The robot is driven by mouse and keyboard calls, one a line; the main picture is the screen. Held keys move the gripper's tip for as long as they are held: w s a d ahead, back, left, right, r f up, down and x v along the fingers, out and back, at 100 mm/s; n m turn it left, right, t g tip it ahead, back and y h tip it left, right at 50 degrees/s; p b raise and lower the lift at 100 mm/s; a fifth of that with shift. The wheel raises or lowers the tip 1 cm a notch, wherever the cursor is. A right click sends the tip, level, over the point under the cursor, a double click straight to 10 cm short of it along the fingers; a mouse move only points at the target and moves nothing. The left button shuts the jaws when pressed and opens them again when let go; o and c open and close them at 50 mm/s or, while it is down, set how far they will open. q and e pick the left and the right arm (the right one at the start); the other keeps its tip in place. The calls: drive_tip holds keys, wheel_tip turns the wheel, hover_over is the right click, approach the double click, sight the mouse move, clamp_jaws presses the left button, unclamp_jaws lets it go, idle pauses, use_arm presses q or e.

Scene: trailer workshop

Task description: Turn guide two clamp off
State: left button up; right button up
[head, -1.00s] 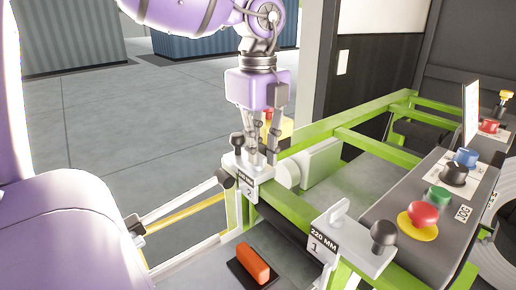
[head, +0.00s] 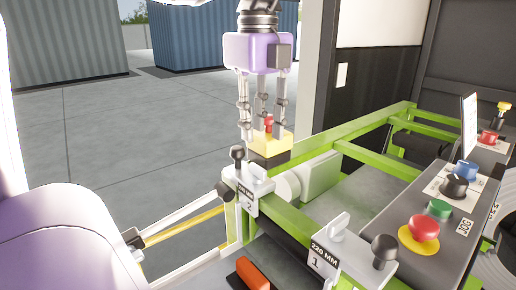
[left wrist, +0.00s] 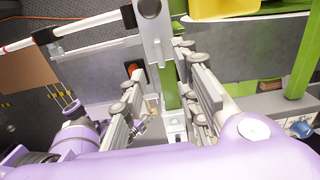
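Guide two (head: 248,203) is a white block labelled 2 on the green rail, with a dark round knob (head: 237,153) on its left. A small white piece stands on its top, but its lever position is too small to tell. My left gripper (head: 262,138) points down above and slightly behind guide two, its fingers spread, empty and apart from it. In the left wrist view the fingers of my left gripper (left wrist: 165,100) stand well apart on either side of the green rail (left wrist: 172,85). My right gripper is not in view.
Guide one (head: 345,258), labelled 220 MM, has a raised white lever and a dark knob. A yellow box (head: 270,146) with a red button is behind my gripper's fingers. A control panel (head: 440,225) with coloured buttons is at right. An orange-red handle (head: 252,273) is low in front.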

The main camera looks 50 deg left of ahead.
use_arm(q)
wheel_tip(320, 180, up, 4)
drive_tip(key=shift+f, duration=0.1)
idle(0.7)
